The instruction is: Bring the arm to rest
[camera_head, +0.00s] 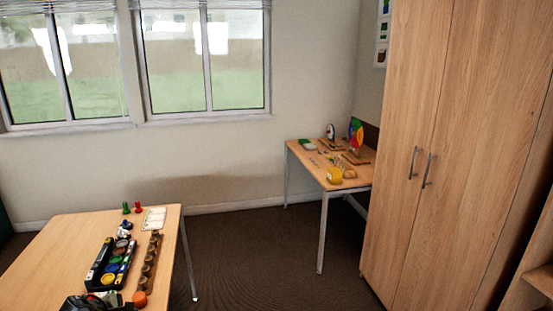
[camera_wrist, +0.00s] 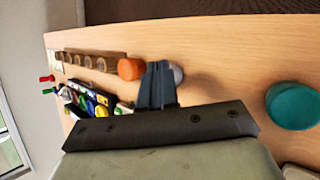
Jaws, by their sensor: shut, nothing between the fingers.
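My gripper (camera_wrist: 158,82) points out over the wooden table (camera_wrist: 225,62) in the wrist view. Its two dark fingers are together and nothing shows between them. An orange cylinder (camera_wrist: 131,69) stands just left of the fingertips in the picture. A pale round thing (camera_wrist: 178,73) shows behind the fingers, partly hidden. I cannot tell how far the fingertips are from either. In the head view a dark shape at the table's front edge may be part of my gripper, but it is too cut off to tell.
A black tray (camera_head: 96,272) with coloured discs lies beside a wooden holed strip (camera_head: 150,262). A white card (camera_head: 154,218) lies behind. A teal cylinder (camera_wrist: 292,106) stands at right in the wrist view. The table's left part (camera_head: 55,240) is bare. A tall cabinet (camera_head: 470,150) stands right.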

